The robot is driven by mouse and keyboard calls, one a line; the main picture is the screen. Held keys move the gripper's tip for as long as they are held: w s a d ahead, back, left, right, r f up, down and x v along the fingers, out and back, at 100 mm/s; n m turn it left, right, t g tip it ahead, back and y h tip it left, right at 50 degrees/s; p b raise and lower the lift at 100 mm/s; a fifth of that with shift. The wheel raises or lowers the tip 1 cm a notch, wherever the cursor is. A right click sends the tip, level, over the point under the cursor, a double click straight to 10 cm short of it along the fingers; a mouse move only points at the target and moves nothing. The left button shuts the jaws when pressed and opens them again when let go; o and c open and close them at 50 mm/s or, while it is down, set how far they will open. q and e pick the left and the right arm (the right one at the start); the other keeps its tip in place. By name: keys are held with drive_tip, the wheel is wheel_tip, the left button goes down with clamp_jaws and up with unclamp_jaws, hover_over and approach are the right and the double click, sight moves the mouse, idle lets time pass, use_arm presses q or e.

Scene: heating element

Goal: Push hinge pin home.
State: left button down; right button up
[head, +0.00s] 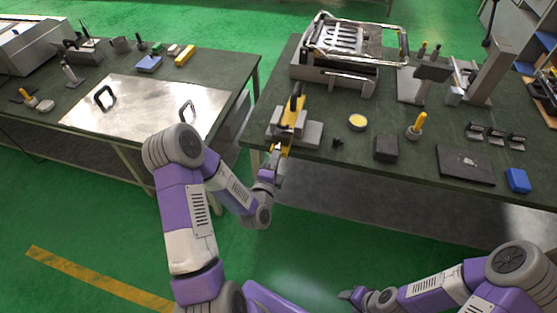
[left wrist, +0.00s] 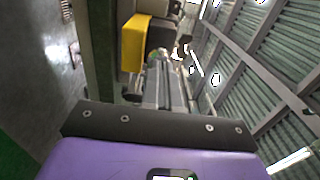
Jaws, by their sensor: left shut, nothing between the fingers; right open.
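A yellow part (head: 290,118) with a dark upright piece (head: 296,96) sits in a grey block fixture (head: 312,133) at the table's front left corner. The yellow part also shows in the left wrist view (left wrist: 134,42). My left gripper (head: 275,156) is shut and empty, just in front of the fixture; its fingers show in the left wrist view (left wrist: 163,80), pointing towards the fixture. I cannot tell if they touch it. I cannot make out the hinge pin; it is too small or hidden. My right gripper (head: 350,295) is low at the bottom, away from the table.
A metal frame with a slotted plate (head: 345,45) stands behind the fixture. A yellow-topped round tin (head: 357,122), a dark block (head: 386,148), a yellow-handled tool (head: 417,126) and a dark plate (head: 465,165) lie to the right. A second table (head: 215,65) carries a metal sheet (head: 145,110).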

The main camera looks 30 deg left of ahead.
idle(0.3)
use_arm(q)
drive_tip(key=b+x, duration=0.1)
drive_tip(key=x, duration=0.2)
drive_tip(key=shift+w+a, duration=0.1)
drive_tip(key=shift+w, duration=0.25)
use_arm(e)
drive_tip(key=shift+f, duration=0.6)
use_arm(q)
drive_tip(key=p+v, duration=0.7)
drive_tip(key=v, duration=0.7)
use_arm(e)
wheel_tip(320, 180, up, 8)
drive_tip(key=s, duration=0.1)
drive_tip(key=shift+a+f, duration=0.15)
drive_tip(key=shift+a, duration=0.05)
